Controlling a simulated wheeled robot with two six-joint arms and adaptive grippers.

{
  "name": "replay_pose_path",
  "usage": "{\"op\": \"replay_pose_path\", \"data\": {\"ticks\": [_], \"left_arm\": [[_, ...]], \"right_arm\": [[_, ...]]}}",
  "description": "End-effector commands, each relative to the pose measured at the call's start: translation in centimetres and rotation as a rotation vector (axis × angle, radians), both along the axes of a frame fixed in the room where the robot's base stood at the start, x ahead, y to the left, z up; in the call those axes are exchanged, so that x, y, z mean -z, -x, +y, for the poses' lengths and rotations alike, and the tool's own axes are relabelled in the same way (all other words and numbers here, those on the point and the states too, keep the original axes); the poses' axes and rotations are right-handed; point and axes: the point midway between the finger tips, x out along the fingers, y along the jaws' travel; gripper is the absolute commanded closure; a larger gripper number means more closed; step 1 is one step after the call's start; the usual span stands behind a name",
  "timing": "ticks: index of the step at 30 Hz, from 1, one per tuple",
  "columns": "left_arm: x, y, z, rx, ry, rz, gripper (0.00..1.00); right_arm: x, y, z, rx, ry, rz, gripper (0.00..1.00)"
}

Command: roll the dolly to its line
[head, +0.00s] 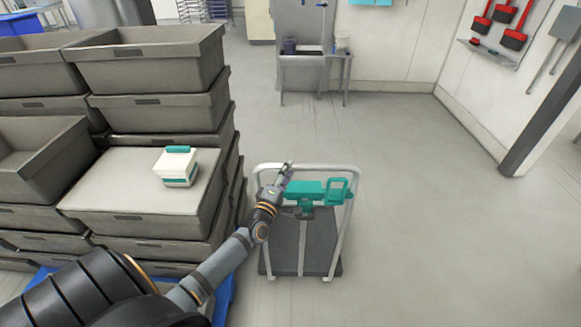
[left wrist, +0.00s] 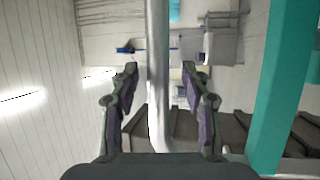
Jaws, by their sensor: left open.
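The dolly (head: 320,258) stands on the floor, with a dark grey flat deck and a white tubular push handle rising at its sides. A teal fitting (head: 312,190) with a loop grip sits at the handle's top bar. My left gripper (head: 286,170) is at the left part of that bar. In the left wrist view the white handle bar (left wrist: 157,105) runs between the two open fingers of the left gripper (left wrist: 160,75), and I cannot tell whether either touches it. The teal fitting (left wrist: 285,90) is beside them at the right. No floor line shows clearly.
Stacked grey crates (head: 150,60) stand close left of the dolly, with a white and teal box (head: 176,166) on a lid. A sink (head: 300,65) stands at the back. A dark post (head: 545,115) is at the right. The floor right of the dolly is clear.

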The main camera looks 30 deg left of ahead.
Motion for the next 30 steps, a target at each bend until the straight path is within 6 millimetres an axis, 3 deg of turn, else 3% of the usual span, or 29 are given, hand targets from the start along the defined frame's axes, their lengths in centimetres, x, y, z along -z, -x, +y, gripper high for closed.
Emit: {"op": "replay_pose_path", "data": {"ticks": [5, 14, 24, 30], "left_arm": [[-0.3, -1.7, 0.3, 0.0, 0.0, 0.001, 0.53], [-0.3, -2.0, 0.3, 0.001, -0.001, 0.001, 0.55], [-0.3, -1.9, 0.3, 0.001, -0.001, 0.002, 1.0], [-0.3, -1.9, 0.3, 0.001, -0.001, 0.002, 1.0]], "right_arm": [[0.1, 0.0, 0.1, 0.0, -0.001, 0.0, 0.6], [0.2, 0.0, 0.8, 0.003, -0.009, 0.0, 0.6], [0.2, 0.1, 0.9, 0.003, -0.01, 0.001, 0.6], [0.2, 0.1, 0.6, 0.002, -0.007, 0.001, 0.6]]}}
